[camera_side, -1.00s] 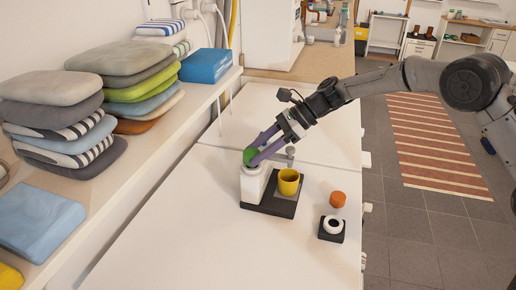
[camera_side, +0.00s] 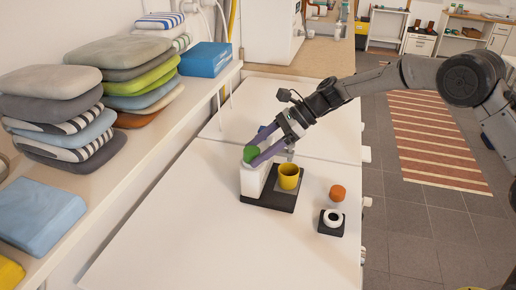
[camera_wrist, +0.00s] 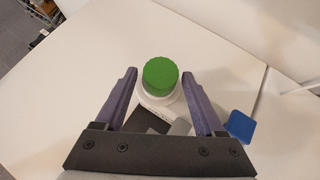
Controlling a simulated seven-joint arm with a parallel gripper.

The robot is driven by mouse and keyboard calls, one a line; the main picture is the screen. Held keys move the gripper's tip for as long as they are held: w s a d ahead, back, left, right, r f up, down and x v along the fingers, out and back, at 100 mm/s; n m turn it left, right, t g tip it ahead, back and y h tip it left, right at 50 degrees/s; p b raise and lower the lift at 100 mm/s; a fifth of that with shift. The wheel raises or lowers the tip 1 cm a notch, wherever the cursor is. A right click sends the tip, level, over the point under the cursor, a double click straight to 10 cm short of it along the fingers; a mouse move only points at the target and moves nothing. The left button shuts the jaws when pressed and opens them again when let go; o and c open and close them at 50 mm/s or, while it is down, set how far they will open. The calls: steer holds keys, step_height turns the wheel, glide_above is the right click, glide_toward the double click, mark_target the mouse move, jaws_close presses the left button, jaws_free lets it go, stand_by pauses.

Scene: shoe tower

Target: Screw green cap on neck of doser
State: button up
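The green cap (camera_side: 251,154) sits on top of the white doser (camera_side: 253,180), at its neck. In the wrist view the cap (camera_wrist: 161,76) shows from above, with the white doser body (camera_wrist: 158,102) just below it. My gripper (camera_side: 262,152) reaches down to the cap from the upper right. In the wrist view my gripper (camera_wrist: 160,75) has its two purple fingers spread, one on each side of the cap, with gaps between them and it. Whether the cap is fully threaded cannot be seen.
The doser stands on a black base (camera_side: 270,202) with a yellow cup (camera_side: 289,176). An orange cap (camera_side: 338,193) and a white ring on a black block (camera_side: 332,222) lie to the right. A blue piece (camera_wrist: 241,126) is right of my gripper.

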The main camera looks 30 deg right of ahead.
steer(key=shift+o, duration=0.7)
steer(key=v, duration=1.4)
